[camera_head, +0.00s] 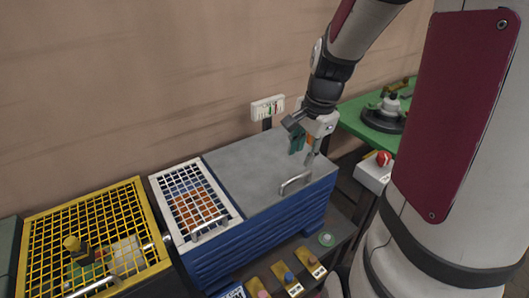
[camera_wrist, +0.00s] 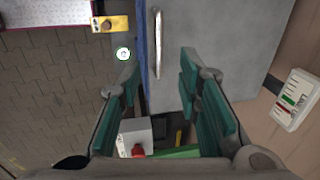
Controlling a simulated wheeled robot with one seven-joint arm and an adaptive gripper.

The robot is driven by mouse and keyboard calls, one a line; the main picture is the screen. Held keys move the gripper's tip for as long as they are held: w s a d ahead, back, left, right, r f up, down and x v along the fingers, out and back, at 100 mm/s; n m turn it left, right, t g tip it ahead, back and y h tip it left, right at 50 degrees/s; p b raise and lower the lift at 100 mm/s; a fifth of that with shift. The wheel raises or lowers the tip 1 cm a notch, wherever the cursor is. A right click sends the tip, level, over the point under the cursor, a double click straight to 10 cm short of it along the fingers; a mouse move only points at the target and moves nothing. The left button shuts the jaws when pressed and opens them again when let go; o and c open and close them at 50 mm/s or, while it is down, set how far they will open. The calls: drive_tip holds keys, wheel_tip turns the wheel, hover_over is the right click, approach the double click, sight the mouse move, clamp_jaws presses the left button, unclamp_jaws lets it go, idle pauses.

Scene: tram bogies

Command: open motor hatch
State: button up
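A flat grey lid (camera_head: 262,165), which looks like the motor hatch, covers a blue ribbed box (camera_head: 262,236) and lies closed. A metal bar handle (camera_head: 295,184) stands at its front right edge. In the wrist view the lid (camera_wrist: 215,45) and the upright handle (camera_wrist: 157,40) lie ahead of the fingers. My gripper (camera_head: 304,147) hangs above the right part of the lid, behind the handle in the head view. In the wrist view my gripper (camera_wrist: 160,72) is open, its green-padded fingers wide apart, with nothing visible held. The handle's lower end shows between the fingertips; contact cannot be told.
A white grid cover (camera_head: 195,200) and a yellow grid cover (camera_head: 95,240) are to the left. A wall-mounted white panel (camera_head: 268,107) is behind. A red-knobbed box (camera_head: 373,172) and a green table (camera_head: 358,122) are on the right. Yellow-plated buttons (camera_head: 285,277) are in front.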

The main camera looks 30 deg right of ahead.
sight(295, 178)
drive_tip(key=f, duration=0.3)
drive_tip(key=w+f, duration=0.1)
drive_tip(key=f, duration=0.5)
drive_tip(key=shift+w+b, duration=0.3)
drive_tip(key=shift+b, duration=0.05)
clamp_jaws()
